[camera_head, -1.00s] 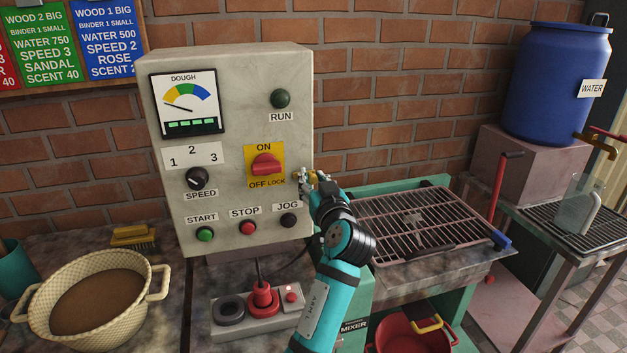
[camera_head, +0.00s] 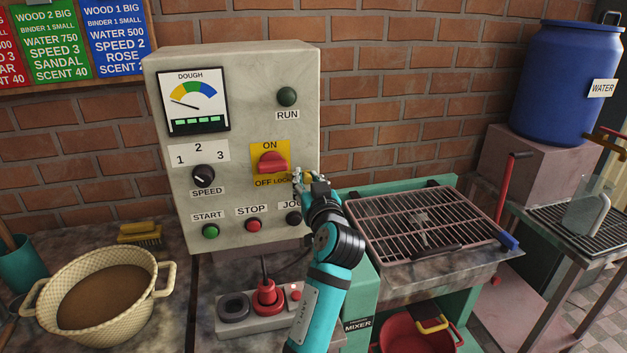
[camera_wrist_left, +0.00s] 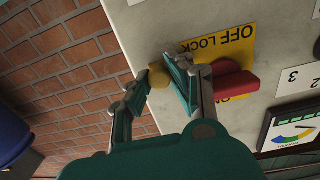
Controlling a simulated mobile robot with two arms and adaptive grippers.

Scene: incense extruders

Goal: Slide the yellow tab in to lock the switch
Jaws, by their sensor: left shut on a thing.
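The red switch knob (camera_head: 273,163) sits on a yellow plate (camera_head: 257,150) marked ON and OFF LOCK, on the front of the grey control box. It also shows in the left wrist view (camera_wrist_left: 235,84). My left gripper (camera_head: 302,177) is at the lower right of the plate, close to the box front. In the left wrist view, my left gripper (camera_wrist_left: 165,80) is shut on the yellow tab (camera_wrist_left: 158,76), whose rounded end shows between the fingers. The fingers hide the tab's inner end and partly cover the word LOCK in the head view. My right gripper is not in view.
A speed knob (camera_head: 203,174) is left of the switch. A metal grill (camera_head: 425,225) stands right of the box, and a bowl (camera_head: 60,330) stands at the left.

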